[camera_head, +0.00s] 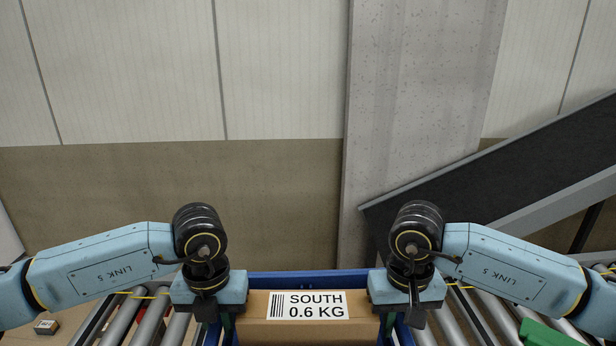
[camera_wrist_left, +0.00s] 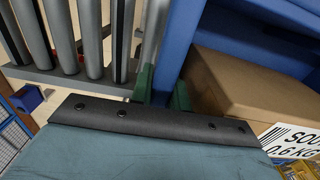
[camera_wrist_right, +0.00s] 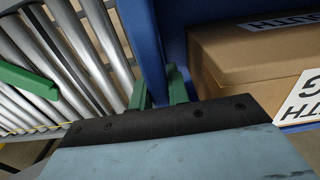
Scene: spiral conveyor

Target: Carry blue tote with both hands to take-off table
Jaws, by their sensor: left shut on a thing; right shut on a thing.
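The blue tote (camera_head: 310,278) is at the bottom centre of the head view, with its far rim showing. A brown cardboard box (camera_head: 255,305) with a label reading "SOUTH 0.6 KG" sits inside it. My left gripper (camera_head: 213,320) is shut on the tote's left wall; in the left wrist view its green fingers (camera_wrist_left: 162,92) straddle the blue wall (camera_wrist_left: 184,35). My right gripper (camera_head: 402,318) is shut on the tote's right wall; its green fingers (camera_wrist_right: 158,88) straddle that wall (camera_wrist_right: 143,35). The tote's underside is hidden. I cannot pick out the take-off table.
Roller conveyors lie on the left (camera_head: 118,322) and right (camera_head: 480,318) of the tote. A green object (camera_head: 545,333) is at the right rollers. A dark inclined belt (camera_head: 500,165) rises at the right, beside a concrete pillar (camera_head: 420,100). A small box (camera_head: 46,327) lies at lower left.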

